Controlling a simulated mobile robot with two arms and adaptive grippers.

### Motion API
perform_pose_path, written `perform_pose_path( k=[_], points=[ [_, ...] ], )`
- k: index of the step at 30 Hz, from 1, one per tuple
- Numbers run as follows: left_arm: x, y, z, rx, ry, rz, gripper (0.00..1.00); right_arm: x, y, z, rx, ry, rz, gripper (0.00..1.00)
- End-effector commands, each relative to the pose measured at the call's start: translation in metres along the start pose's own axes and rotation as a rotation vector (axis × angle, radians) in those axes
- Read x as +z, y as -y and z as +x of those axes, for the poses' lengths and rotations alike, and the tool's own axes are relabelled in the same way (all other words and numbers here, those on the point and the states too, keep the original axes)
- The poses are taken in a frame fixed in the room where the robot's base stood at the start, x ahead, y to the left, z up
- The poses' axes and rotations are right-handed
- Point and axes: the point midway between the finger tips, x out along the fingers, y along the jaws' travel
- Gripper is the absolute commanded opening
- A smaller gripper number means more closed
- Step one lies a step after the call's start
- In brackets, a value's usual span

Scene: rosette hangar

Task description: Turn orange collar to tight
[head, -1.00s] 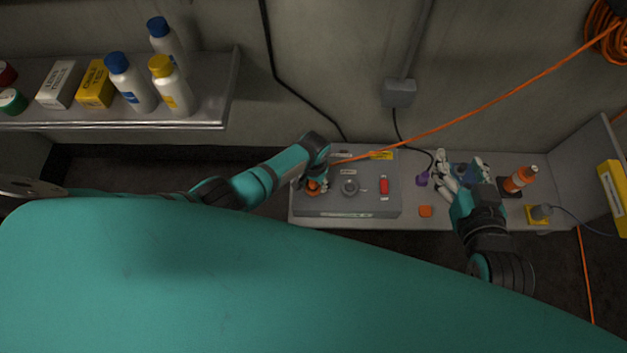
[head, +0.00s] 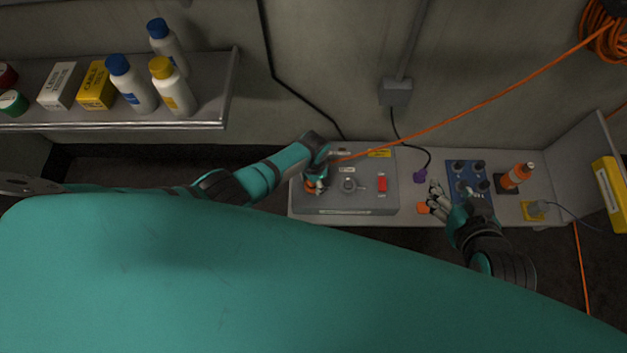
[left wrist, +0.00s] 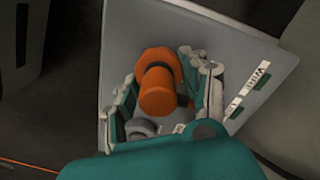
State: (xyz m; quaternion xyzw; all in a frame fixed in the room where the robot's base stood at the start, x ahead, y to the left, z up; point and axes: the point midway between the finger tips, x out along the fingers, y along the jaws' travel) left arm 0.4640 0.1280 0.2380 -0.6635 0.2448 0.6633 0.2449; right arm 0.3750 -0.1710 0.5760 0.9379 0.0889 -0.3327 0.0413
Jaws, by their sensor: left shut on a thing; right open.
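The orange collar (left wrist: 160,62) sits on an orange plug or connector (left wrist: 158,95) on the sloping face of a grey box (head: 345,205). In the head view only a bit of orange shows under my left gripper (head: 316,184). In the left wrist view the fingers of my left gripper (left wrist: 160,85) lie on both sides of the orange piece, shut on it. Whether the collar stands at tight cannot be told. My right gripper (head: 438,198) is open and empty, above the bench beside a small orange block (head: 423,209).
The box also has a round grey dial (head: 348,186) and a red switch (head: 382,184). To the right are a purple plug (head: 420,177), a blue knob panel (head: 466,172), an orange bottle (head: 516,176) and a yellow block (head: 533,210). A shelf (head: 210,122) with bottles stands at left.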

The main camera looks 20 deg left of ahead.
Motion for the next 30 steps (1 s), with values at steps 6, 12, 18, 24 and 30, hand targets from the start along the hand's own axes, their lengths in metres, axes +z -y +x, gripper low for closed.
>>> perform_pose_path(
  k=[6,12,18,24,30],
  points=[
    [0.0016,-0.0015,0.0013,0.003,0.004,0.012,0.14,0.0011,-0.0003,-0.0001,0.001,0.005,0.0,0.53],
    [0.0016,-0.0014,0.0012,0.002,0.004,0.012,0.14,0.001,-0.0004,-0.0001,0.001,0.005,0.0,0.53],
    [0.0011,-0.0011,0.0009,0.002,0.003,0.011,0.66,0.0007,-0.0004,-0.0001,0.001,0.004,0.0,0.53],
    [0.0005,-0.0005,0.0004,0.001,0.001,0.01,0.7,0.0005,-0.0003,-0.0002,0.001,0.003,0.0,0.53],
    [-0.0004,0.0001,-0.0027,0.0,-0.001,0.01,0.7,0.0018,0.0006,-0.0006,-0.002,0.005,-0.001,0.53]
  ],
)
